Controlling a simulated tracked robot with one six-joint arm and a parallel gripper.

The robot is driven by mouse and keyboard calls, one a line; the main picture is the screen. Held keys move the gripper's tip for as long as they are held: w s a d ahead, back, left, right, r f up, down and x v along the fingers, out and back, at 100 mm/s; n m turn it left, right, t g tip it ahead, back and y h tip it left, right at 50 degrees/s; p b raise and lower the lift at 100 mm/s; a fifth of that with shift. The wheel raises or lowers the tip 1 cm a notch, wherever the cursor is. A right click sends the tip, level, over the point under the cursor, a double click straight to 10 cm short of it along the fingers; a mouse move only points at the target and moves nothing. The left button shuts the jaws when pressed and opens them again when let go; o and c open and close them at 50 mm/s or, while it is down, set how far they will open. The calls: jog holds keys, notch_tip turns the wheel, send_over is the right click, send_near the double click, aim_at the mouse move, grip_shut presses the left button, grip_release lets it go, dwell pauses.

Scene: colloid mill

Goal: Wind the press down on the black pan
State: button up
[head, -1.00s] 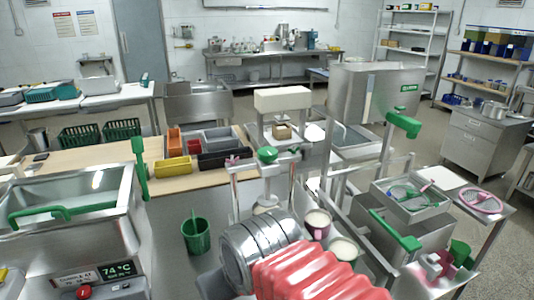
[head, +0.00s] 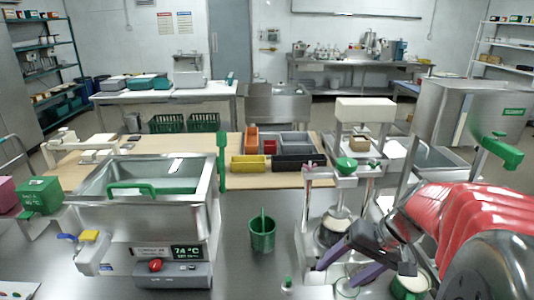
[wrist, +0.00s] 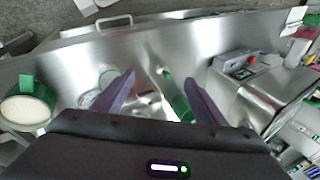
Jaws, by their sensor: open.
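The press (head: 346,164) stands right of centre in the head view. It has two metal posts, a crossbar and a green knob on top. A dark round rim, perhaps the black pan (head: 330,236), shows low between the posts; my gripper partly hides it. My gripper (head: 340,266) is in front of the press at its lower right, its two purple fingers apart and empty. In the wrist view the open fingers (wrist: 158,90) point over bright metal, with green-ended posts between and beside them. I cannot tell whether a finger touches a post.
A green-handled cup of pale contents (head: 411,284) stands right of the gripper; it also shows in the wrist view (wrist: 27,110). A green cup (head: 262,233) stands left of the press. A steel bath (head: 150,205) with a temperature display is further left.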

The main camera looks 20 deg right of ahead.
jog(key=w+d+r+t+y, duration=0.1)
jog(key=w+d+t+y, duration=0.1)
jog(key=w+d+t, duration=0.3)
jog(key=n+t+y, duration=0.3)
jog(key=n+t, duration=0.4)
jog(key=n, duration=0.5)
send_near(356, 168)
jog(key=shift+s+d+r, duration=0.15)
jog(key=shift+s+d, duration=0.15)
jog(key=shift+s, duration=0.05)
jog(key=shift+w, duration=0.15)
jog(key=x, duration=1.3)
jog(key=shift+w+a, duration=0.2)
jog(key=shift+w, duration=0.05)
jog(key=shift+c, duration=0.2)
jog(key=c, duration=1)
